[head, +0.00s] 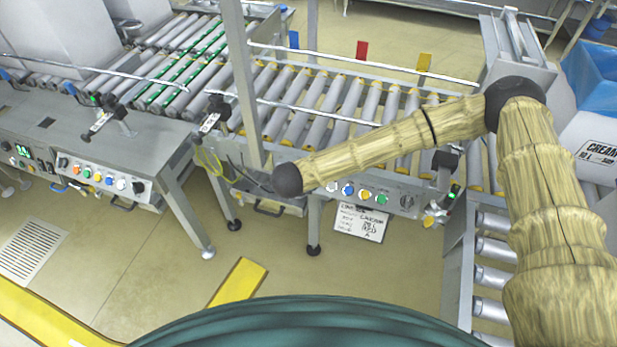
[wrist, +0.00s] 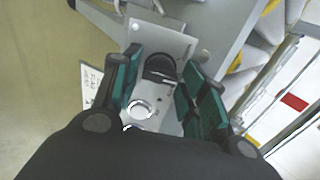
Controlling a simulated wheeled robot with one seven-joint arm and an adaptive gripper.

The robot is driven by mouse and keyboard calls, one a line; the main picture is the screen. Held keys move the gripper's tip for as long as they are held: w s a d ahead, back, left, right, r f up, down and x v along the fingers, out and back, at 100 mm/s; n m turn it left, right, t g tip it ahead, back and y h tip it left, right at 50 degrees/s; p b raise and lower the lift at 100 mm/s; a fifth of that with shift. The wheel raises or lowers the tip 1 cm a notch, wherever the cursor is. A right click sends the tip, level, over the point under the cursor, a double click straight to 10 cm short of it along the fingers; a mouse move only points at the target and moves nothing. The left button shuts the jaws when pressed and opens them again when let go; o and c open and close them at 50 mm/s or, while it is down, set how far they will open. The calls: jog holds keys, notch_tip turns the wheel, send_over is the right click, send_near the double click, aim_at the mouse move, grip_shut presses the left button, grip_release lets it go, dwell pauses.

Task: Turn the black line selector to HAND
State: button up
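A black rotary selector (wrist: 160,68) sits on a grey panel plate (wrist: 162,38) in the wrist view. My gripper (wrist: 163,73) is open around it, one teal-padded finger on each side. I see no clear contact with either finger. The selector's pointing direction and any HAND marking are too small to read. In the head view the control panel (head: 320,184) is on the middle conveyor's front. My gripper and this selector are hidden there behind the end of my arm.
Silver-ringed buttons (wrist: 140,108) lie just below the selector. In the head view, coloured buttons (head: 365,194) and a dark knob (head: 407,201) sit farther right, above a hanging label card (head: 362,222). A left panel (head: 100,178) has its own knobs. Yellow cables (head: 212,163) hang nearby.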

jog(key=c, duration=0.7)
